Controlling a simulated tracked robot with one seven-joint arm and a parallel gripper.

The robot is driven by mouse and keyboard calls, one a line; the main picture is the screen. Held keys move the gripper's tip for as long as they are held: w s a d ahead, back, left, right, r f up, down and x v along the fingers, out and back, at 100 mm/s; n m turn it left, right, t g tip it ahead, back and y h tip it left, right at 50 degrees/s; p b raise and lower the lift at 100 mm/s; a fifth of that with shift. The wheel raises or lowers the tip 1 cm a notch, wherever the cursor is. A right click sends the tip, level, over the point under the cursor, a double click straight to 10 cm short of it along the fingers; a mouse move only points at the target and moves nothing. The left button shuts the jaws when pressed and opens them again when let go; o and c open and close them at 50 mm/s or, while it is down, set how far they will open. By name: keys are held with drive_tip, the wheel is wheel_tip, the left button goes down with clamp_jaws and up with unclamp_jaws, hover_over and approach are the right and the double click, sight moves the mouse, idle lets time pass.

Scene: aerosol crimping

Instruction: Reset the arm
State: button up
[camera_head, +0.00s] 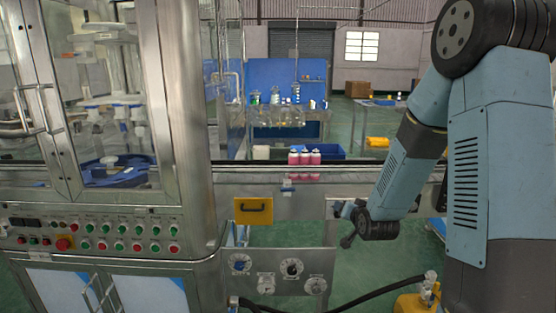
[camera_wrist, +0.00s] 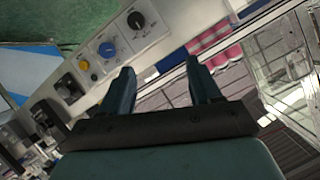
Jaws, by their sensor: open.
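My arm (camera_head: 405,165) reaches down from the upper right in the head view, in front of the conveyor. Its end, my gripper (camera_head: 347,224), hangs near the conveyor's front side, right of the yellow drawer front. In the wrist view my gripper (camera_wrist: 160,85) shows two dark fingers spread wide apart, with nothing between them. Several pink cans (camera_head: 304,158) with pale tops stand on the conveyor, left of and beyond the gripper. Pink shapes, likely these cans, also show in the wrist view (camera_wrist: 217,43).
The crimping machine (camera_head: 100,235) with its glass doors and button panel fills the left. The conveyor (camera_head: 270,178) runs across the middle. A yellow drawer front (camera_head: 253,211) and dials (camera_head: 291,268) sit below it. A black hose (camera_head: 385,293) crosses low at the right.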

drive_tip(key=s+r+n+g, duration=0.1)
drive_tip(key=s+r+g, duration=0.1)
drive_tip(key=s+r, duration=0.4)
drive_tip(key=s+r+n+g, duration=0.1)
drive_tip(key=s+r+g, duration=0.2)
drive_tip(key=s+r, duration=0.4)
drive_tip(key=s+d+r+n+g+h, duration=0.1)
drive_tip(key=s+r, duration=0.6)
drive_tip(key=s, duration=1.3)
drive_tip(key=shift+s+r+n+g, duration=0.3)
drive_tip(key=shift+n+g, duration=0.2)
drive_tip(key=shift+g, duration=0.3)
